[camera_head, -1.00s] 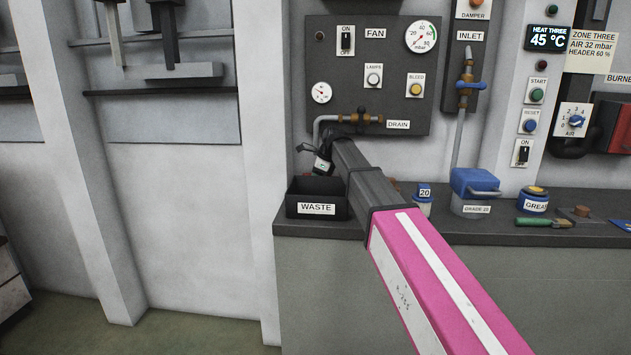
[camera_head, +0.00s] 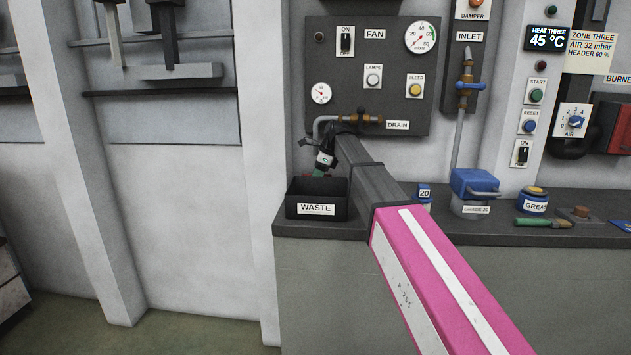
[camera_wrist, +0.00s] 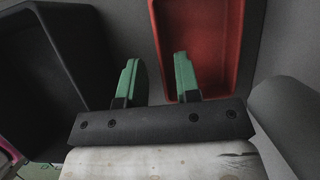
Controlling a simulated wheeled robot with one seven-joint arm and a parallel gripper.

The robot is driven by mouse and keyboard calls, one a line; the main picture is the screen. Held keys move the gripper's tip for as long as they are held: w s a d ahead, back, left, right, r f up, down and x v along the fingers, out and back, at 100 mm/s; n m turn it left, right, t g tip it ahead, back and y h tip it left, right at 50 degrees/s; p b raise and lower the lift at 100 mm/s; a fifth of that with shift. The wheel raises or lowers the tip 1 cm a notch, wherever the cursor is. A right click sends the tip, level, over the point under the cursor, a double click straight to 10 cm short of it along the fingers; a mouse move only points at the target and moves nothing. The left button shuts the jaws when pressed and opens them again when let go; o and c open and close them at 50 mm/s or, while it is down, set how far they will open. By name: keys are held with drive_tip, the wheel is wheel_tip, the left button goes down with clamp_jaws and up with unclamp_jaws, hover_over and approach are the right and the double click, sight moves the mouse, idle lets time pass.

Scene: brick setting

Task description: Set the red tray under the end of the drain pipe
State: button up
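The red tray (camera_wrist: 205,40) lies at the upper middle of the wrist view, its hollow side facing the camera. My gripper (camera_wrist: 158,68) is open. Its green fingers appear on either side of the tray's left wall, the right one over the hollow. I cannot tell whether they touch it. In the head view my gripper (camera_head: 319,173) points down behind the waste bin, below the drain pipe (camera_head: 317,127). The pipe runs left from a brass valve by the DRAIN label and bends down; my wrist hides its lower end. I cannot make out the tray in the head view.
The black WASTE bin (camera_head: 302,209) stands at the counter's left front, and its dark hollow fills the wrist view's left (camera_wrist: 40,70). A blue-lidded container (camera_head: 472,190), a small jar (camera_head: 424,195) and a grease tub (camera_head: 534,202) stand to the right. The wall panel rises behind.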

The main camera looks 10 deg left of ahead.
drive_tip(key=v, duration=0.5)
idle(1.2)
